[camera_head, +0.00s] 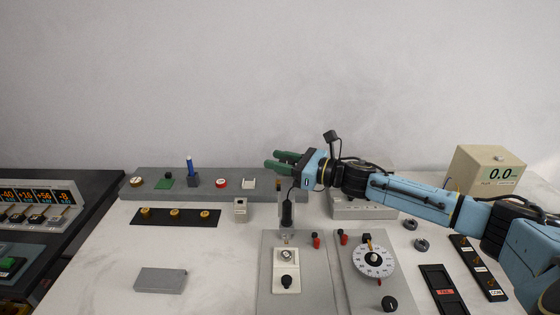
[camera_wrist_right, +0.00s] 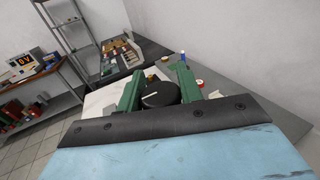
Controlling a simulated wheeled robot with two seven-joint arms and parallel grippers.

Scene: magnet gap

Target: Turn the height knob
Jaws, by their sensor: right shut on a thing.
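The height knob (camera_wrist_right: 159,96) is a round black knob with a white pointer line, seen in the right wrist view. It sits between the two green fingers of my right gripper (camera_head: 273,160), which is shut on it. In the head view these fingers point left above the back of the bench, over a grey stand (camera_head: 284,214) with a dark cylinder (camera_head: 287,212) hanging in front. The knob cannot be made out there. The white pointer line slants across the knob face. My left gripper is not in view.
A long grey rail (camera_head: 232,191) with small parts runs along the back. In front are a dial plate (camera_head: 372,261), a switch panel (camera_head: 286,270) and a grey block (camera_head: 160,281). A beige meter (camera_head: 487,171) reads 0.0 at right. The white bench at front left is mostly clear.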

